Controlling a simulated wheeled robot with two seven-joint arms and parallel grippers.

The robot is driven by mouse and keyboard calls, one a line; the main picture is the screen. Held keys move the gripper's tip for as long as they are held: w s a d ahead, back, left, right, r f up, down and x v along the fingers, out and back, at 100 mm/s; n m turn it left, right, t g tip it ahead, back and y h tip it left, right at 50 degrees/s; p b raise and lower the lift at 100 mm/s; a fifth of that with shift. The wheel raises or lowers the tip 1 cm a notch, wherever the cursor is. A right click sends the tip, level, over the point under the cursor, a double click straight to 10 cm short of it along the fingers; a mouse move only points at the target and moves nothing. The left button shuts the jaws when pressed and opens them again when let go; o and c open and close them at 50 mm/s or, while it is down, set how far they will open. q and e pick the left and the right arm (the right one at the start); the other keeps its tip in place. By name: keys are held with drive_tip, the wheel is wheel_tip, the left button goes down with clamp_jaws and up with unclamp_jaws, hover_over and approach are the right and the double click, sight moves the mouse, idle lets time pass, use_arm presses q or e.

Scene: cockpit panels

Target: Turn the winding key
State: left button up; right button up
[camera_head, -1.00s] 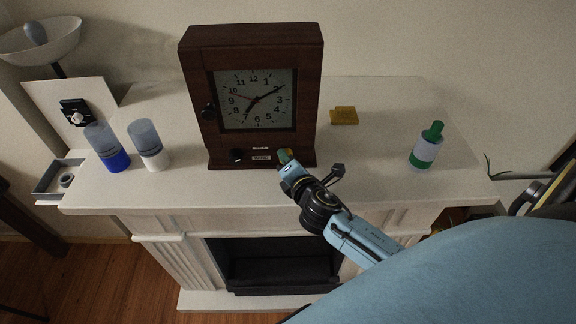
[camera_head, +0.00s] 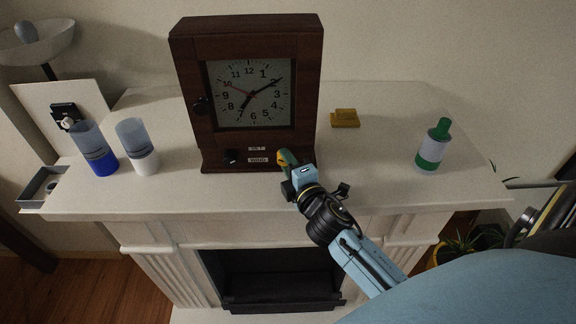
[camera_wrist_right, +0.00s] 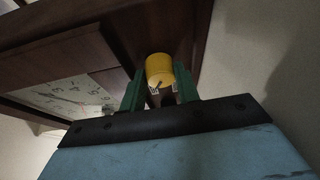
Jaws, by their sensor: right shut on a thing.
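The dark wooden clock (camera_head: 186,100) stands upright on the white mantel, its white dial facing me. My right gripper (camera_head: 284,158) is at the lower right corner of the clock's front. In the right wrist view its two green fingers (camera_wrist_right: 160,88) are shut on a yellow round piece, which I take to be the winding key (camera_wrist_right: 159,68). It sits close against the dark wood, and its far end is hidden. In the head view the fingers mostly cover it. My left gripper is not in view.
A black knob (camera_head: 232,157) is on the clock's lower front, and another (camera_head: 201,105) at its left side. Two clear-topped cups, blue (camera_head: 104,166) and white (camera_head: 146,162), stand left on the mantel (camera_head: 350,185). A yellow block (camera_head: 345,118) and a green-white bottle (camera_head: 432,150) stand right.

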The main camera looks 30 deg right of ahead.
idle(0.3)
drive_tip(key=o, duration=1)
drive_tip(key=shift+c, duration=0.2)
drive_tip(key=shift+s+a, duration=0.1)
